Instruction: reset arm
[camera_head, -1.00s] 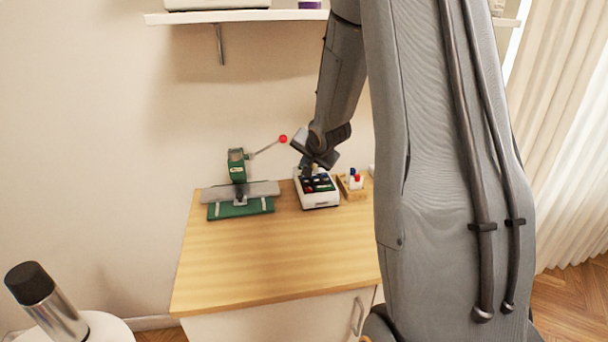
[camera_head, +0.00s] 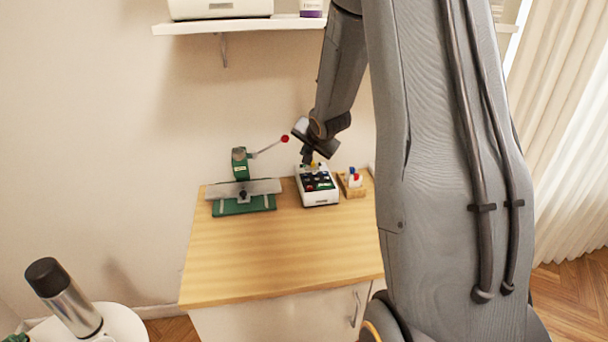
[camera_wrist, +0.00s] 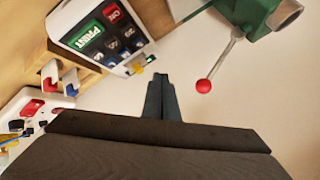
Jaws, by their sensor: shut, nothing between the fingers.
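My gripper (camera_head: 308,157) hangs at the back of the wooden counter, above the rear of a white device with dark keys (camera_head: 318,198). In the wrist view my gripper (camera_wrist: 161,78) has its fingers pressed together with nothing between them. The wrist view also shows the device (camera_wrist: 100,38), with a green "PRINT" key, a red key and several dark keys. The fingertips appear apart from it. My arm hides the right part of the counter in the head view.
A green press (camera_head: 240,165) with a red-knobbed lever (camera_head: 284,139) stands left of the device. A small wooden holder (camera_head: 352,186) with coloured items stands at its right. A shelf (camera_head: 240,25) juts from the wall above. The counter's front (camera_head: 270,260) is clear.

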